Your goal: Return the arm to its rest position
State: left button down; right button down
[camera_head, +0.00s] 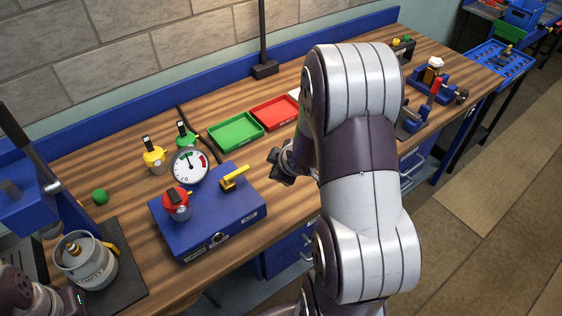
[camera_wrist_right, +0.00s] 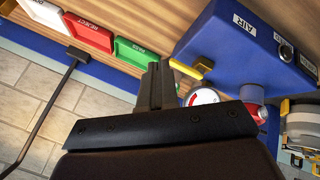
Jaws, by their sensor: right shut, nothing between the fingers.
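My right arm (camera_head: 365,150), white and dark purple, reaches in from the bottom over the wooden bench.
The blue box carries a round gauge (camera_head: 190,166), a red-capped fitting (camera_head: 176,204) and a yellow lever (camera_head: 234,178). Green (camera_head: 236,132) and red (camera_head: 275,112) trays lie behind. A grey canister (camera_head: 86,262) and blue press (camera_head: 28,200) stand left. Tools (camera_head: 432,85) stand right.

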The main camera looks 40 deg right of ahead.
jog(key=s+a+m+g, duration=0.3)
jog(key=s+m+g, duration=0.2)
jog(key=s+m, duration=0.3)
pick_arm(q)
jog(key=shift+f+b, duration=0.45)
jog(key=shift+b, duration=0.1)
pick_arm(e)
jog(key=s+a+r+n+y, duration=0.1)
jog(key=s+a, duration=0.3)
jog(key=a, duration=0.7)
jog(key=shift+a+r+g, duration=0.15)
jog(key=shift+r+g, duration=0.25)
jog(key=shift+r, duration=0.15)
pick_arm(q)
jog(key=shift+s+a, duration=0.1)
jog(key=shift+s, duration=0.05)
pick_arm(e)
jog(key=shift+a, duration=0.2)
